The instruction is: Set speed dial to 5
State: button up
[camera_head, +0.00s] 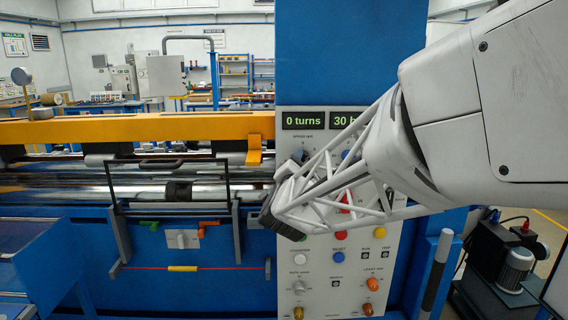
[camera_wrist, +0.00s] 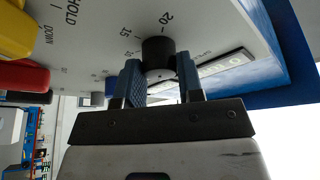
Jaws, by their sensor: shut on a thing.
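The speed dial (camera_wrist: 158,50) is a dark round knob on the grey control panel. The pointer of the knob and the 5 mark cannot be made out. In the head view the speed label (camera_head: 308,136) shows near the panel top, but my white lattice wrist covers much of the dial area.
Displays reading "0 turns" (camera_head: 302,120) and "30" (camera_head: 344,120) sit above. A yellow beam (camera_head: 130,128) runs left.

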jog(key=shift+m+h, duration=0.3)
jog(key=shift+m, duration=0.4)
jog(key=shift+g, duration=0.3)
jog(key=o, duration=0.9)
jog(key=shift+s, duration=0.15)
jog(key=shift+v, duration=3.75)
